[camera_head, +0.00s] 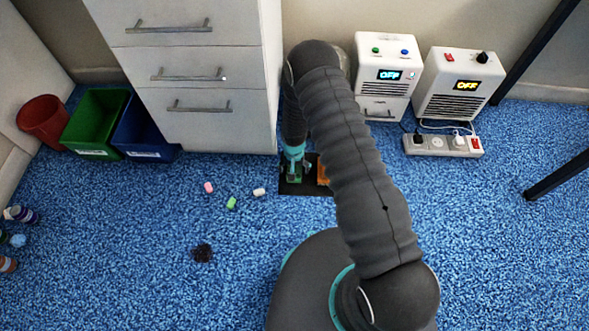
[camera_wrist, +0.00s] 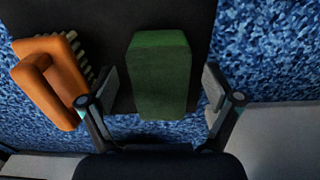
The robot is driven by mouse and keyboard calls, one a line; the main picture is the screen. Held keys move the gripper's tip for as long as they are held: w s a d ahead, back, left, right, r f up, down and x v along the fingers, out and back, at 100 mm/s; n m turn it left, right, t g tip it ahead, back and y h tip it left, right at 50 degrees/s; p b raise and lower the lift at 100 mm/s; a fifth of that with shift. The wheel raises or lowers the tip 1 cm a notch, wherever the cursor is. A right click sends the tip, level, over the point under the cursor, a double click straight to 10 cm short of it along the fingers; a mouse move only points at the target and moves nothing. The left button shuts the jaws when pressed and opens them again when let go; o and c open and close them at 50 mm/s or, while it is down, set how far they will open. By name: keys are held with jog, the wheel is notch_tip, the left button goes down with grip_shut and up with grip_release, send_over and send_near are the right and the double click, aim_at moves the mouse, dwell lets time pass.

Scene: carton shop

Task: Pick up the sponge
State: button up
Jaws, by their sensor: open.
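The sponge (camera_wrist: 160,75) is a green block in the wrist view, on a dark mat (camera_wrist: 110,18). My gripper (camera_wrist: 163,90) is open, with one finger to the left of the sponge and one to its right. Neither finger clearly touches it, and I cannot tell how far down they reach. In the head view my gripper (camera_head: 294,157) points down over the dark mat, and a little of the green sponge (camera_head: 294,180) shows below it. My arm hides part of the mat there.
An orange-handled brush (camera_wrist: 50,78) lies left of the sponge in the wrist view, close to the left finger. White drawers (camera_head: 200,75) stand behind the mat. Small pieces, including a green one (camera_head: 231,203), and a dark clump (camera_head: 202,253) lie on the blue carpet.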

jog(key=shift+f, duration=0.95)
jog(key=c, duration=0.9)
jog(key=shift+r, duration=0.1)
notch_tip(320, 180, up, 4)
jog(key=shift+w, duration=0.1)
jog(key=s+d+r, duration=0.1)
jog(key=d+r, duration=0.1)
jog(key=d, duration=0.1)
jog(key=s+d+r, duration=0.1)
jog(key=d+r, duration=0.1)
jog(key=d, duration=0.2)
jog(key=s+d+r, duration=0.1)
jog(key=d+r, duration=0.2)
jog(key=d, duration=0.1)
jog(key=shift+d+p, duration=0.15)
jog(key=shift+p, duration=0.15)
